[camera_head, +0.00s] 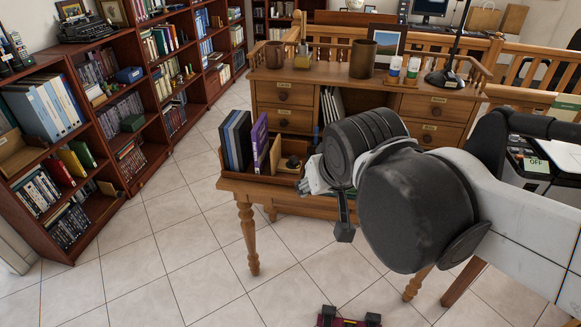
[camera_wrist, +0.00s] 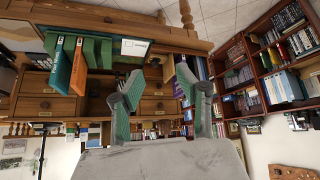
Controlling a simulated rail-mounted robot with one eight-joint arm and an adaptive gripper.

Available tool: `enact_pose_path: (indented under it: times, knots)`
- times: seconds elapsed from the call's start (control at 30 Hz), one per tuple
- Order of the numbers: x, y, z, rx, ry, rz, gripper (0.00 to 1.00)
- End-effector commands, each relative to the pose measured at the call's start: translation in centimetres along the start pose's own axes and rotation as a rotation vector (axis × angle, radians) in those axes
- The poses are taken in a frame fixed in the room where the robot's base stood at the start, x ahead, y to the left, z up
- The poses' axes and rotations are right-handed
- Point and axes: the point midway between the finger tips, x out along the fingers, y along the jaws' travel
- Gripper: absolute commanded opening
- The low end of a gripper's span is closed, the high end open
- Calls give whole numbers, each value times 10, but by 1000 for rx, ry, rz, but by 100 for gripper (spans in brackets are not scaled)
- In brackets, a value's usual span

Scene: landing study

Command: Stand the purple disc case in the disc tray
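The purple disc case (camera_head: 260,143) stands nearly upright at the left end of the desk, to the right of several dark blue and grey cases (camera_head: 237,141). Its lower end is inside the wooden disc tray (camera_head: 262,182); I cannot tell whether it touches the tray floor. In the wrist view, which looks upside down, a purple case (camera_wrist: 187,82) shows partly behind my right-hand finger. My gripper (camera_wrist: 162,95) is open, with green-padded fingers wide apart and nothing held. In the head view it is right of the case, partly hidden by my arm.
A wooden box with small items (camera_head: 289,164) is right of the purple case. Orange, teal and green books (camera_wrist: 75,65) show beside my gripper in the wrist view. Mugs (camera_head: 363,58) and a lamp stand on the desk's upper shelf.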

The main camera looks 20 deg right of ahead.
Motion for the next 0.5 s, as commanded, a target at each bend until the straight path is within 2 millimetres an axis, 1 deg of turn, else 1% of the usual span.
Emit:
enact_pose_path:
  times: [0.03, 0.1, 0.2, 0.33, 0.5]
  knots:
    - [-4, 0, 13, -7, -4, -14, 34]
    - [-9, -2, 26, -22, -7, -35, 34]
    - [-12, -4, 38, -36, -10, -57, 34]
    - [-14, -5, 46, -45, -10, -70, 34]
    - [-15, -6, 46, -47, -10, -72, 34]
